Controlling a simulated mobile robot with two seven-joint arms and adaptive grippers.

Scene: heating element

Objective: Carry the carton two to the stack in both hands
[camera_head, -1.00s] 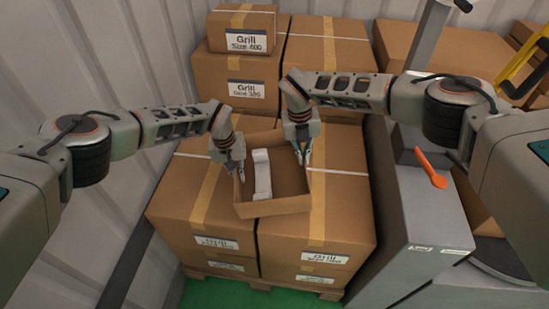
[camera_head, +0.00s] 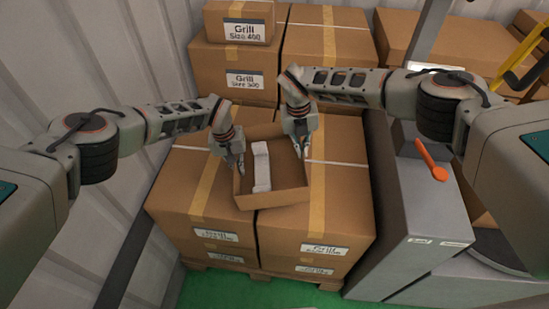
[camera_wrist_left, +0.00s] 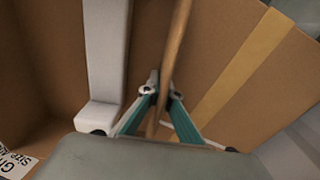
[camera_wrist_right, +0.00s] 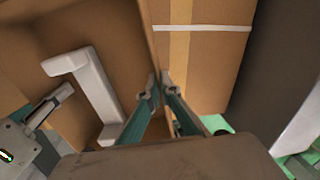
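The carton (camera_head: 272,201) is a small open-topped brown box with a white bracket-like part (camera_head: 262,167) inside. It is over the middle of the big-box stack (camera_head: 207,206), spanning the gap between two boxes; whether it rests there or hangs just above is unclear. My left gripper (camera_head: 238,166) is shut on its left wall, whose edge runs between the fingers in the left wrist view (camera_wrist_left: 158,105). My right gripper (camera_head: 301,150) is at the right wall; in the right wrist view the fingers (camera_wrist_right: 160,92) close around that wall's edge.
Taller boxes labelled Grill (camera_head: 245,55) stand behind the carton. A grey cabinet (camera_head: 425,205) with an orange spoon-like tool (camera_head: 432,161) stands right of the stack. A corrugated wall (camera_head: 90,60) is at the left. Green floor (camera_head: 240,291) shows in front.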

